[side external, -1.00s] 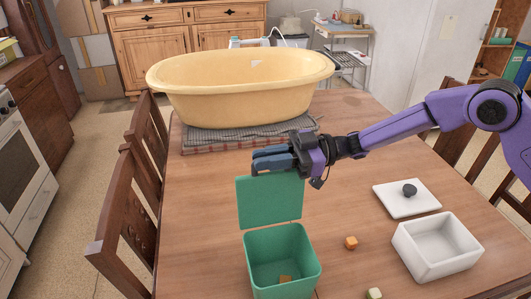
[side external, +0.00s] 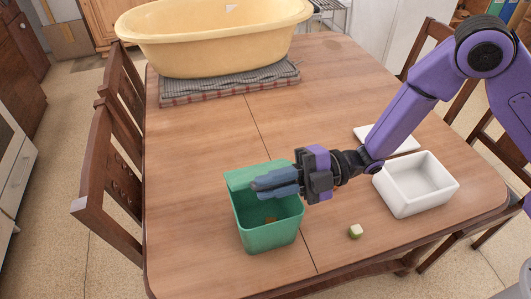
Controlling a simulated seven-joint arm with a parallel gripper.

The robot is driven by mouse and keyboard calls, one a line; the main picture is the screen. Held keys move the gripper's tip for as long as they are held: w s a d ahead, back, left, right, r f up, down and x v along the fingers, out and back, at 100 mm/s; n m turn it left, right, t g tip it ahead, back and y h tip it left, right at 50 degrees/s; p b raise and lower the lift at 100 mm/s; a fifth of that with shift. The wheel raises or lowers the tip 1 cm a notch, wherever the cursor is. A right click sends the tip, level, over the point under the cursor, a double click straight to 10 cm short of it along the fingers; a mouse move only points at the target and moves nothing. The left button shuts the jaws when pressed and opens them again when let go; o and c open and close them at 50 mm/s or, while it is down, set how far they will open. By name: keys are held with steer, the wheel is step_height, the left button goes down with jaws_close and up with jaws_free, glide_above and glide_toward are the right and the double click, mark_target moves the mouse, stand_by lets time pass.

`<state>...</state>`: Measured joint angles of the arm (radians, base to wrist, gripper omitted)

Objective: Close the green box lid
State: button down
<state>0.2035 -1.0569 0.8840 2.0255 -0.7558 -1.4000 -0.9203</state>
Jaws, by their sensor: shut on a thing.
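The green box (side external: 268,237) stands on the table, and its inside is partly visible, with a small orange-brown piece (side external: 270,220) at the bottom. Its green lid (side external: 243,179) is at the back rim, tilted, and shows as a narrow strip. My gripper (side external: 268,188) reaches in from the right, its blue fingers over the box opening at the lid. The fingers are shut on the lid and hide part of it and of the opening.
A white open box (side external: 415,188) stands to the right, with a white lid (side external: 388,137) behind it, partly hidden by my arm. A yellow tub (side external: 210,40) rests on a mat (side external: 225,88). The table's left side is clear.

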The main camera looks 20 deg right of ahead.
steer(key=s+f+n, duration=0.4)
steer(key=f+n, duration=0.4)
steer(key=f, duration=0.4)
steer(key=shift+s+f, duration=0.2)
steer(key=shift+s, duration=0.15)
steer(key=c, duration=1.2)
jaws_free()
steer(key=shift+o, duration=0.4)
steer(key=shift+d, duration=0.15)
steer(key=d, duration=1.7)
steer(key=shift+w, duration=0.2)
